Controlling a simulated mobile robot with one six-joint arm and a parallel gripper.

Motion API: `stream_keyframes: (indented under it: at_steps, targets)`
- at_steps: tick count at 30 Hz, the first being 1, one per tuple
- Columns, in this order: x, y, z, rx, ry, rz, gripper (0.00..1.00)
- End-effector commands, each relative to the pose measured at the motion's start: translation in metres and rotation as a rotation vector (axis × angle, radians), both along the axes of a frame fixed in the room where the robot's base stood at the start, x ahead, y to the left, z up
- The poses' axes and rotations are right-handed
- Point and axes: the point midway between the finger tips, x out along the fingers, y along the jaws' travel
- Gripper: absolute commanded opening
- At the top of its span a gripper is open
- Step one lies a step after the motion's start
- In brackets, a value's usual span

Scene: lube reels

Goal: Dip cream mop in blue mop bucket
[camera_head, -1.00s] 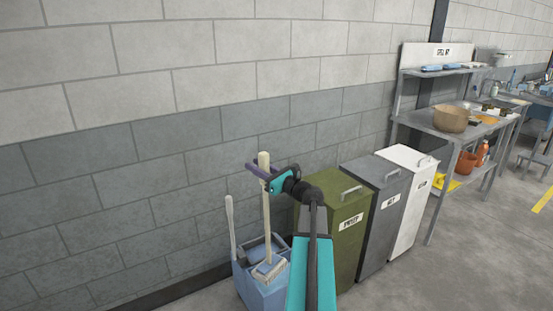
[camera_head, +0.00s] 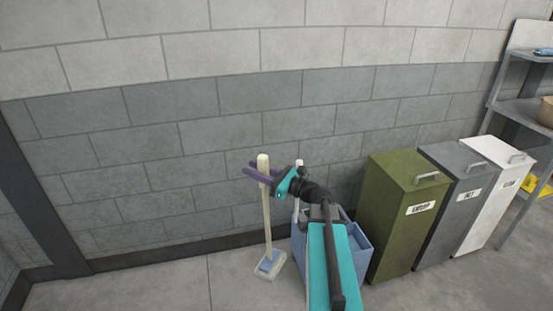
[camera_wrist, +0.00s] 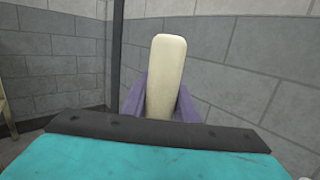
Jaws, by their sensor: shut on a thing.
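The cream mop (camera_head: 267,222) stands upright in my gripper (camera_head: 262,175), which is shut on the upper part of its handle. The handle's top also shows between the purple jaws in the wrist view (camera_wrist: 165,75). The mop head (camera_head: 270,265) hangs to the left of the bucket; whether it touches the floor I cannot tell. The blue mop bucket (camera_head: 361,254) stands by the wall, partly hidden behind my arm. A pale handle (camera_head: 298,175) rises from the bucket's side.
A green bin (camera_head: 400,220), a grey bin (camera_head: 455,215) and a white bin (camera_head: 500,195) stand in a row right of the bucket. A grey shelf unit (camera_head: 520,108) is at the far right. The floor (camera_head: 160,285) left of the mop is clear; a block wall runs behind.

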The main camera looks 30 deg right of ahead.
Motion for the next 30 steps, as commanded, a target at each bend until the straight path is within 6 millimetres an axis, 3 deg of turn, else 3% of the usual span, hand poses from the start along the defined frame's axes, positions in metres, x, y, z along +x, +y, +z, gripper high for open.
stream_keyframes:
  at_steps: [1, 6, 18, 30]
  targets:
    - [0.000, 0.018, -0.005, 0.003, -0.002, 0.029, 0.00]
    - [-0.002, 0.068, -0.022, 0.006, -0.005, 0.116, 0.00]
    - [-0.018, 0.174, -0.081, 0.018, -0.015, 0.305, 0.00]
    - [-0.033, 0.227, -0.134, 0.025, -0.023, 0.407, 0.00]
